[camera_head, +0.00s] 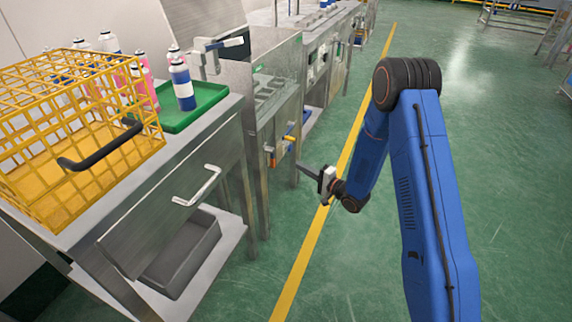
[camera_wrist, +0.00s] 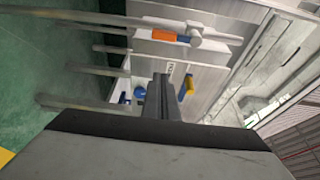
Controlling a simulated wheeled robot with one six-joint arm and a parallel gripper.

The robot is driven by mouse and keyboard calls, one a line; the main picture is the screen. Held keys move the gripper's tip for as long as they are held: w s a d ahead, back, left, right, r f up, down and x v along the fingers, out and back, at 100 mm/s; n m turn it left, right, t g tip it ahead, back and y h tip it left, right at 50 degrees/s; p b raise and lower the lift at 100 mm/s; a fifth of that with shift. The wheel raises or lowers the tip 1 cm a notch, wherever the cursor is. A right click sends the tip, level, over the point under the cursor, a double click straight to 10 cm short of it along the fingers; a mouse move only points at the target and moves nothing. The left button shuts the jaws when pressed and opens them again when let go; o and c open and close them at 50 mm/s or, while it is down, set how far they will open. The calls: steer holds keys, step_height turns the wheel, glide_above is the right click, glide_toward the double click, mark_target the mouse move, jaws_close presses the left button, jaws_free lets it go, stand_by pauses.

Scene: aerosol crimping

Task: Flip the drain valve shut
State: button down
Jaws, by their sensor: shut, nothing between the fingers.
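My gripper (camera_head: 300,167) is shut and empty, its fingers pointing left towards the front of the steel machine. In the wrist view the shut fingers (camera_wrist: 160,78) point up the picture. A valve with an orange lever (camera_wrist: 160,35) sits on a pale pipe beyond the fingertips, apart from them. The lever has a blue part at its right end and lies roughly along the pipe. It shows small in the head view (camera_head: 272,160), left of my gripper. A yellow handle (camera_wrist: 188,87) is just right of the fingers; whether they touch cannot be told. No label identifies the drain valve.
The steel machine (camera_head: 265,110) stands left of my arm. A steel bench (camera_head: 190,165) with a protruding handle (camera_head: 197,187) holds a yellow wire basket (camera_head: 75,110) and a green tray (camera_head: 200,110) with cans.

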steer(key=x, duration=1)
steer(key=shift+s+a, duration=0.3)
steer(key=shift+s, duration=0.7)
steer(key=shift+s+a, duration=0.3)
steer(key=shift+s, duration=0.65)
steer(key=shift+s, duration=0.1)
